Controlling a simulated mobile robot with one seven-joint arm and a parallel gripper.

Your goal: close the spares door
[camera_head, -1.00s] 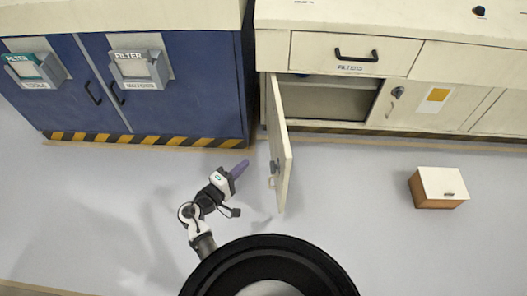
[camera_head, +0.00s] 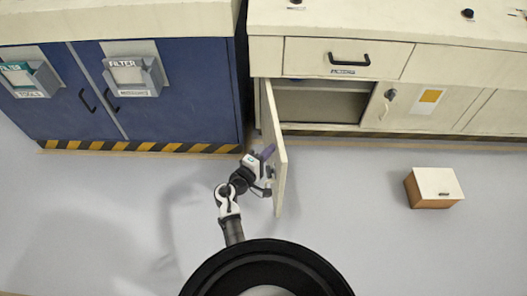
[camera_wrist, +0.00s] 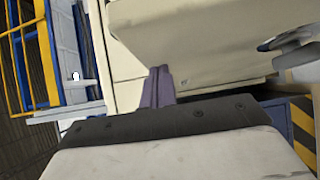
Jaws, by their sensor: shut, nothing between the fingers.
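The spares door, taken to be the cream cabinet door (camera_head: 279,165), stands swung wide open from its left hinge, out over the floor. Its label is not readable. My gripper (camera_head: 266,153) is shut and empty, on the left side of the door close to its face. I cannot tell whether it touches. In the wrist view my purple fingers (camera_wrist: 157,87) are together in front of a large cream panel (camera_wrist: 195,40), which looks like the door. A grey handle (camera_wrist: 290,40) shows at its right.
The open compartment (camera_head: 322,103) shows under a drawer (camera_head: 345,58). A blue cabinet (camera_head: 170,110) with filter holders stands at the left. A small box (camera_head: 434,187) is on the floor at the right.

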